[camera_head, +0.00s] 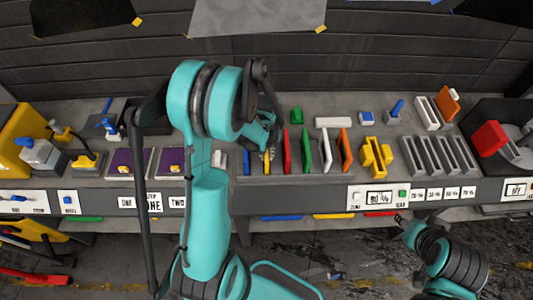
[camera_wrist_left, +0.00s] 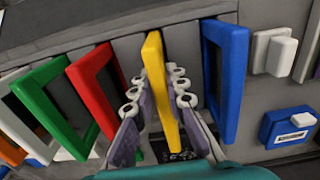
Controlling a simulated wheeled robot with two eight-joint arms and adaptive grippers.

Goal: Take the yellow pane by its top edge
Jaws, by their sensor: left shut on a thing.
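The yellow pane (camera_wrist_left: 158,85) stands upright in the left wrist view, seen almost edge on. My left gripper (camera_wrist_left: 162,98) has one finger on each side of it and is shut on it. In the head view the yellow pane (camera_head: 267,158) shows only as a thin strip below my left gripper (camera_head: 266,140), which hides its upper part. My right gripper (camera_head: 403,222) is low at the right in front of the bench, small in view, and its jaws cannot be made out.
A blue pane (camera_wrist_left: 226,80) and a red pane (camera_wrist_left: 98,92) stand close on either side. Green (camera_head: 306,150), white (camera_head: 326,150) and orange (camera_head: 344,148) panes stand further right in the head view. A yellow cross-shaped block (camera_head: 376,157) and a grey slotted rack (camera_head: 438,156) are beyond.

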